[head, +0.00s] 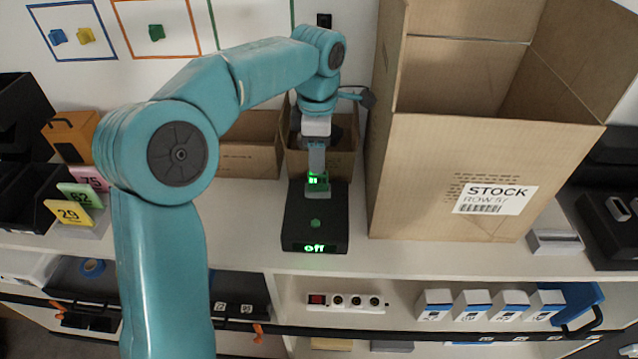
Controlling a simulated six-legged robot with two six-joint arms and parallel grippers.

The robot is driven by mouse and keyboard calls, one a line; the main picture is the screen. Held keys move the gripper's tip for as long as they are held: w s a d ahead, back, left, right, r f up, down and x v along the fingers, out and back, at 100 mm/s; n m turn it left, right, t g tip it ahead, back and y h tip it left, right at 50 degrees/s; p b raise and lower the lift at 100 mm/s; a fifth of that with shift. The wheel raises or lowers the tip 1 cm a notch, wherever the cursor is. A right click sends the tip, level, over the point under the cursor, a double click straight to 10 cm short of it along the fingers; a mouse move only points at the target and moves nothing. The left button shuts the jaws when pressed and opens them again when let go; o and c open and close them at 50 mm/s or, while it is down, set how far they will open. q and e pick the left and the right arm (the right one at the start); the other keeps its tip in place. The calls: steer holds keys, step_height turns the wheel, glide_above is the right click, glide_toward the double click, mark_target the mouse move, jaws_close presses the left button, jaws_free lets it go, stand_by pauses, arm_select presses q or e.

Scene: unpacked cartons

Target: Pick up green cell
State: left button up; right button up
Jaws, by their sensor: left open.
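A green cell (318,179) with small lit green marks sits at the back of a black charger-like box (296,222). The box front shows a lit green "Off", and a small green button-like spot (315,223) is on its top. My left gripper (317,172) points down right at the cell and hides part of it. Its jaws are open; whether they touch the cell or are around it I cannot tell. My right gripper is not in view.
A tall open carton (420,160) labelled STOCK stands close on the right. Lower open cartons (245,160) are behind. Number cards (70,212) and black bins (25,205) are left. The white shelf front (400,255) is clear.

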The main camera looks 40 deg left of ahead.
mark_target(318, 176)
arm_select(q)
steer(key=f, duration=0.7)
steer(key=shift+w+a+f, duration=0.1)
steer(key=shift+w+a, duration=0.1)
steer(key=shift+w, duration=0.05)
steer(key=shift+w+f, duration=0.1)
steer(key=shift+s+d+r, duration=0.15)
steer(key=shift+s+r, duration=0.1)
steer(key=c, duration=0.8)
steer(key=shift+f, duration=0.1)
jaws_close()
